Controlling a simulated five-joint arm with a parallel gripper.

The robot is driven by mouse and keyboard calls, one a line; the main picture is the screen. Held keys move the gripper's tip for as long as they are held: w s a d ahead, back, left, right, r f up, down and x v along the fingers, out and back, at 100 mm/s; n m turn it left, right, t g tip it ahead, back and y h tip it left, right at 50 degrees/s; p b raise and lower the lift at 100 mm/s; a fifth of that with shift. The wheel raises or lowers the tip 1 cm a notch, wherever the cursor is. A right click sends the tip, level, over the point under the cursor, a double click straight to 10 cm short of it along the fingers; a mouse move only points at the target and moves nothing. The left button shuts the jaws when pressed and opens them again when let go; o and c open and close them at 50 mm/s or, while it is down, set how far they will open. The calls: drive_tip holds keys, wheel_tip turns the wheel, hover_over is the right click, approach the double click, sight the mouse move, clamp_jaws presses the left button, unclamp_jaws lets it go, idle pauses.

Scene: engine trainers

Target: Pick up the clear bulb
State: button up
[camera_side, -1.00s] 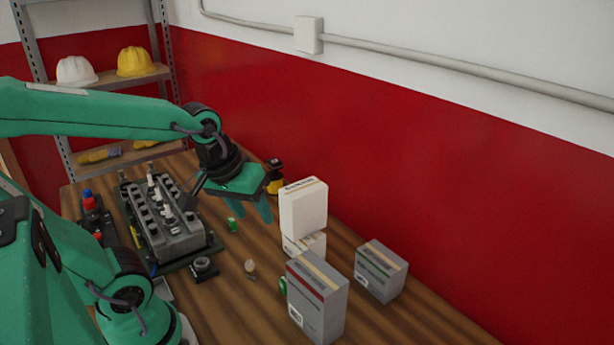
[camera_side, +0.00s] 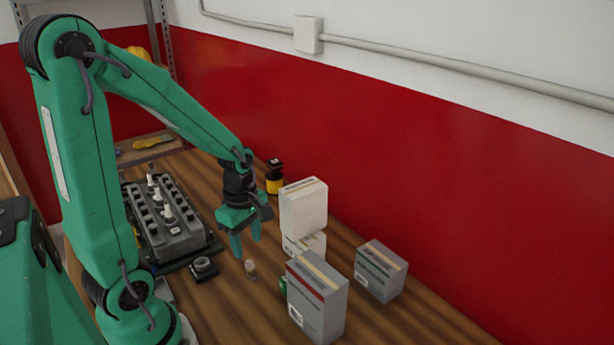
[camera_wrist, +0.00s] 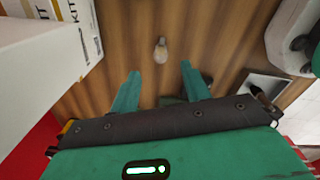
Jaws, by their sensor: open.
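The clear bulb (camera_side: 250,268) is small, with a pale glass part and a tan end, on the wooden table in front of the boxes. In the wrist view the clear bulb (camera_wrist: 160,50) lies beyond the fingertips, roughly midway between them. My gripper (camera_side: 246,252) is open and points down, a little above and behind the bulb in the side view. Its two green fingers also show in the wrist view (camera_wrist: 160,75), with nothing between them. The gripper does not touch the bulb.
A grey engine block (camera_side: 175,222) stands left of my gripper. A round black part (camera_side: 204,267) lies left of the bulb. White boxes (camera_side: 303,208) and a grey box with a red stripe (camera_side: 317,298) stand close on the right, with another grey box (camera_side: 381,271) farther right.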

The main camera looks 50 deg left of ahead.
sight(249, 261)
drive_tip(key=shift+a+f+n, duration=0.15)
drive_tip(key=shift+f+n, duration=0.15)
drive_tip(key=shift+n, duration=0.1)
drive_tip(key=shift+f, duration=1.3)
drive_tip(key=shift+f, duration=0.15)
drive_tip(key=shift+f, duration=2.45)
drive_tip(key=c, duration=1)
